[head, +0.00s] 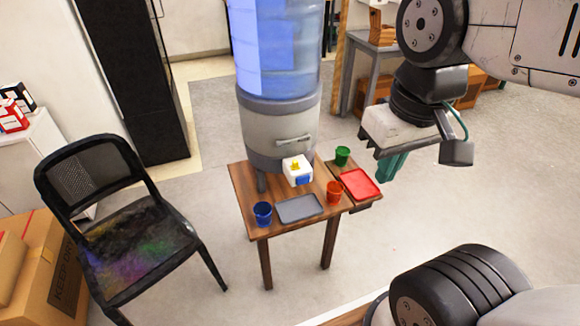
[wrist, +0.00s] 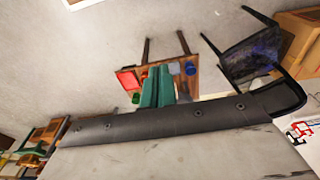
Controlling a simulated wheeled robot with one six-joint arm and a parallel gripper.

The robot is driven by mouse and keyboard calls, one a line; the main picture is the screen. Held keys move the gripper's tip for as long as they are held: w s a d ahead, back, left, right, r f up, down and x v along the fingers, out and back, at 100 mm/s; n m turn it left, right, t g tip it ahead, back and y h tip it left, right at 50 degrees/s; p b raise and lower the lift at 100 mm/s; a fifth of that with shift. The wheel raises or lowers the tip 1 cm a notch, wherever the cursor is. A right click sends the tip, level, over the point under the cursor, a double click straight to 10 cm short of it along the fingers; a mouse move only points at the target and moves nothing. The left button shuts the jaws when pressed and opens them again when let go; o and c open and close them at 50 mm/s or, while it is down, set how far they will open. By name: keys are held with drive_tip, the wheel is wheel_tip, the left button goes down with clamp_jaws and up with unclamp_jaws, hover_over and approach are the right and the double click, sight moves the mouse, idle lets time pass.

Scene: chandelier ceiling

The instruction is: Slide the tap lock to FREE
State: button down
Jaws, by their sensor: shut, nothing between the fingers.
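A water dispenser (head: 278,130) with a blue bottle stands on a small wooden table (head: 240,182). A white block (head: 297,170) with a yellow mark and a blue part sits low on its front; it seems to be the tap. A light bar handle (head: 293,140) is above it. I cannot make out a separate lock slider or any FREE lettering. My gripper (head: 388,170) has teal fingers, shut and empty, in the air right of the table and apart from the dispenser. In the wrist view my gripper (wrist: 157,88) hides part of the table (wrist: 152,67).
The table holds a blue cup (head: 263,213), a grey tray (head: 300,208) and a red cup (head: 334,191). A red tray (head: 360,183) and a green cup (head: 342,156) are at its right. A black chair (head: 135,235) stands at left. Floor right of the table is clear.

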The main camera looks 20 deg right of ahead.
drive_tip(key=w+d+f+g+h, duration=0.1)
drive_tip(key=w+f+h, duration=0.3)
drive_tip(key=w, duration=0.3)
drive_tip(key=w+f+n+h, duration=0.1)
drive_tip(key=w+f+h, duration=0.2)
drive_tip(key=w+h, duration=0.25)
drive_tip(key=w+d+f+g+h, duration=0.1)
drive_tip(key=w+f+h, duration=0.3)
drive_tip(key=w, duration=0.3)
drive_tip(key=w+a+f+n+t, duration=0.4)
drive_tip(key=a+f, duration=0.4)
drive_tip(key=f, duration=0.2)
drive_tip(key=w+a+f+n+t, duration=0.4)
drive_tip(key=w+a+f+t, duration=0.2)
drive_tip(key=a+f+t, duration=0.2)
wheel_tip(320, 180, down, 3)
drive_tip(key=shift+r+t+y, duration=0.1)
drive_tip(key=shift+t+y, duration=0.25)
drive_tip(key=shift+t, duration=0.35)
drive_tip(key=shift+w+d, duration=0.1)
drive_tip(key=shift+w, duration=0.1)
